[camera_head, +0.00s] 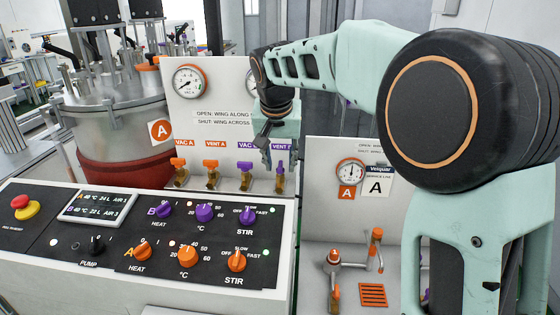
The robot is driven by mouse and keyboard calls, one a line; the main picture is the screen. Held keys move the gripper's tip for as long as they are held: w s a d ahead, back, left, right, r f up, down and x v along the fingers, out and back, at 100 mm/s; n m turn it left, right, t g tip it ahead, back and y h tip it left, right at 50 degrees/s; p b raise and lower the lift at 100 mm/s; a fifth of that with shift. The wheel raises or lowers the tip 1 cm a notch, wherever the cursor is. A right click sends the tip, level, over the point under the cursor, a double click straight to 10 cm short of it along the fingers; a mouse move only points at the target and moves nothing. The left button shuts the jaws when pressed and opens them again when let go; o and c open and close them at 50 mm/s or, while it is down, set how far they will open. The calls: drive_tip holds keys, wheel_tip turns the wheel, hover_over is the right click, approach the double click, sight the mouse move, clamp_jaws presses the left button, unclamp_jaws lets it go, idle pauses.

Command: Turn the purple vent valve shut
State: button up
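The purple vent valve (280,167) is the rightmost of the small valves along the foot of the upright white panel. Its wing looks narrow and upright, along the brass body. The other purple valve (245,167), under a partly hidden VAC label, has its wing lying across. My gripper (267,157) points down in front of the panel, just left of and slightly above the vent valve's wing. It looks apart from the wing, but the depth gap is hard to judge. The fingers overlap in this view, so their opening does not show. The gripper hides part of the vent label.
Orange valves VAC A (180,165) and VENT A (211,166) stand left in the same row. A control console (150,285) with knobs lies in front. A second panel (325,155) with a gauge stands at right. A steel vessel (117,125) stands at left.

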clamp_jaws()
drive_tip(key=shift+d+n, duration=0.1)
drive_tip(key=shift+n, duration=0.3)
drive_tip(key=n+y+p, duration=0.1)
drive_tip(key=n, duration=0.1)
drive_tip(key=shift+d+r+n, duration=0.1)
drive_tip(key=shift+n, duration=0.3)
drive_tip(key=n+y+p, duration=0.1)
drive_tip(key=n, duration=0.1)
drive_tip(key=n+g+y+p, duration=0.1)
drive_tip(key=n, duration=0.2)
drive_tip(key=shift+d+n, duration=0.1)
drive_tip(key=shift+n, duration=0.2)
drive_tip(key=n+g+p, duration=0.1)
drive_tip(key=n, duration=0.2)
drive_tip(key=n+g+y+p, duration=0.1)
drive_tip(key=n+p, duration=0.1)
drive_tip(key=n, duration=0.1)
drive_tip(key=shift+w+n+g+y, duration=0.2)
drive_tip(key=shift+n+g+y, duration=0.1)
drive_tip(key=shift+n+g+p, duration=0.4)
drive_tip(key=shift+n+p, duration=0.35)
drive_tip(key=shift+n, duration=0.25)
drive_tip(key=shift+s+f, duration=0.1)
drive_tip(key=shift+f, duration=0.15)
